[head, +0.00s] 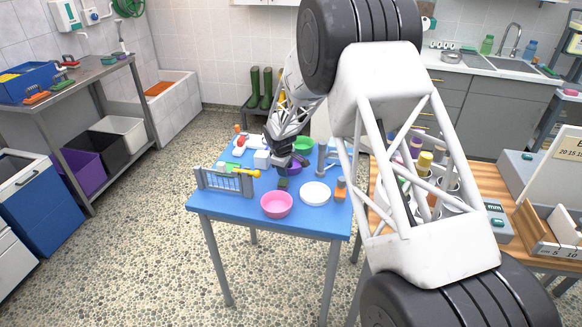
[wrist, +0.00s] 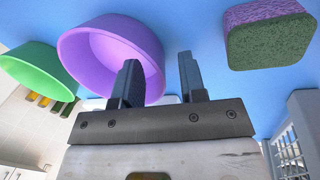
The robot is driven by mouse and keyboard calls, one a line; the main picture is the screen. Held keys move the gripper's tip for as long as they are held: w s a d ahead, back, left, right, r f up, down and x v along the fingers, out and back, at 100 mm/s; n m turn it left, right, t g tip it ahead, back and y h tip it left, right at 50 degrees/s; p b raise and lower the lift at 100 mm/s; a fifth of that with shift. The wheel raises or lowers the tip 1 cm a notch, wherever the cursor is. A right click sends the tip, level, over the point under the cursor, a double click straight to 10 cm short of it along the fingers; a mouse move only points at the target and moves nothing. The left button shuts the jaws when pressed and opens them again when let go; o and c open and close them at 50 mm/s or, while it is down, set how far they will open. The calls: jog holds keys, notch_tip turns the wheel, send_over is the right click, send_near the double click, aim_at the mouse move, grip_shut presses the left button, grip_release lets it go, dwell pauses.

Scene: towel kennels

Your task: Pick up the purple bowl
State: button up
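The purple bowl (head: 294,169) stands on the blue table, partly hidden by my gripper in the head view. In the wrist view the purple bowl (wrist: 85,50) shows large, with its opening in sight. My gripper (wrist: 159,66) is open, with a clear gap between its two fingers. In the wrist view the left finger overlaps the bowl's near side and the right finger lies outside it. The bowl's right edge appears between the fingers. I cannot tell whether a finger touches the bowl.
A green bowl (head: 304,145) stands behind the purple one. A purple-and-green sponge (wrist: 268,36) lies close by. A pink bowl (head: 276,205), a white plate (head: 315,193) and a small grey fence (head: 224,182) stand nearer the table's front. The blue table (head: 245,208) has bare patches there.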

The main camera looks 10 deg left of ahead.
jog(key=shift+c, duration=0.5)
grip_shut()
jog(key=shift+r, duration=0.2)
jog(key=w+v, duration=0.2)
jog(key=v, duration=0.7)
jog(key=shift+d+r, duration=0.25)
jog(key=shift+r, duration=0.2)
